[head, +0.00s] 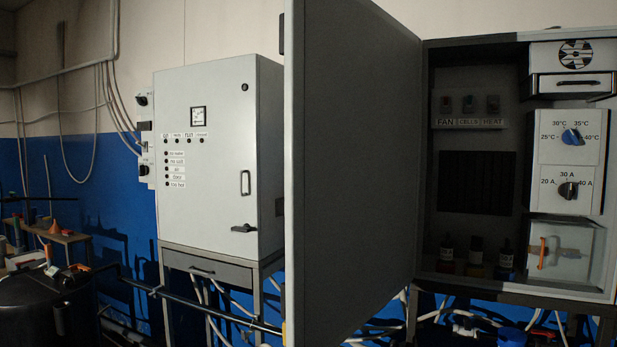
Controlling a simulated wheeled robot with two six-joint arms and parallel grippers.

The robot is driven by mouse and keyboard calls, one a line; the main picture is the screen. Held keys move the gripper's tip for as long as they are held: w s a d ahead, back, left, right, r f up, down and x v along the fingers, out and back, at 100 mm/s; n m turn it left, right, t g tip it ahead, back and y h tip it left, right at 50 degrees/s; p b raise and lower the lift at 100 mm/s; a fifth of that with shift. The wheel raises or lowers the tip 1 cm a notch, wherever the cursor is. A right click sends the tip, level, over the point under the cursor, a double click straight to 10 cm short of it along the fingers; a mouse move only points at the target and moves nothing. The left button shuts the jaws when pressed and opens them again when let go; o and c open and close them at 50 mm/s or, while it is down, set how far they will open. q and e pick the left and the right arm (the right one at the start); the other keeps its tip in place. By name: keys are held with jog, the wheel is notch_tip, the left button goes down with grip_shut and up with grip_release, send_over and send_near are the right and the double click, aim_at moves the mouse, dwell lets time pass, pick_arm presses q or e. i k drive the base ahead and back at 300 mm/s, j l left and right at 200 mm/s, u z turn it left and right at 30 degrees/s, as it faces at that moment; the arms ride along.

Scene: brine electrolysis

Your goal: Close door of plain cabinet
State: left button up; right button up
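The open cabinet (478,48) stands at the right, its front uncovered. Its plain grey door (358,170) is hinged at the cabinet's left side and swung wide open. The door juts out towards me, and its pale near edge (293,180) runs nearly the full height of the picture. No handle shows on the visible face of the door. Neither of my grippers is in view.
Inside the cabinet are labelled switches (468,103), two dials (572,137), small bottles (476,258) and a clear-fronted box (565,250). A shut grey cabinet (215,120) with a gauge stands left of the door. A black tank (45,305) is at lower left.

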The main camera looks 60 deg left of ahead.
aim_at(352, 85)
jog(key=k+j, duration=0.1)
jog(key=j, duration=0.4)
jog(key=k+j, duration=0.1)
jog(key=j, duration=0.4)
jog(key=k+j, duration=0.15)
jog(key=j, duration=0.3)
jog(key=k+j, duration=0.1)
jog(key=j, duration=0.4)
jog(key=k+j, duration=0.1)
jog(key=j, duration=1)
jog(key=u, duration=0.05)
